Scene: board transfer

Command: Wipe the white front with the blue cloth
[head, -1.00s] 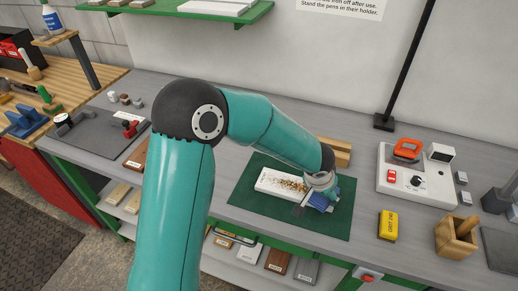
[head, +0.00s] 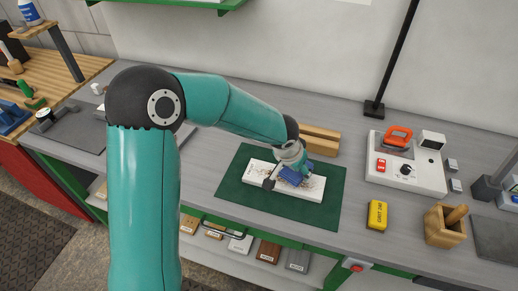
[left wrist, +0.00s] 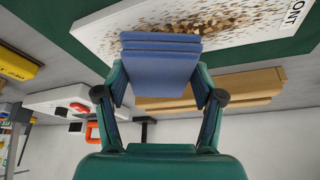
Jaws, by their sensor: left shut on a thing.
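The white front (head: 312,190) is a flat white board lying on a green mat (head: 240,190). Brown specks show on it on both sides of the cloth, and the left wrist view shows a dense brown patch on the white front (left wrist: 215,22) with dark lettering near one end. My left gripper (head: 291,168) is shut on the blue cloth (head: 293,177), a folded pad over the middle of the board. In the left wrist view the blue cloth (left wrist: 160,65) sits between both fingers, at or just above the surface; contact is unclear. My right gripper is out of view.
Wooden blocks (head: 320,138) lie behind the mat. To the right are a white control box (head: 425,175) with an orange-handled item, a yellow block (head: 377,215) and a wooden holder (head: 440,232). A black pole (head: 374,108) stands behind.

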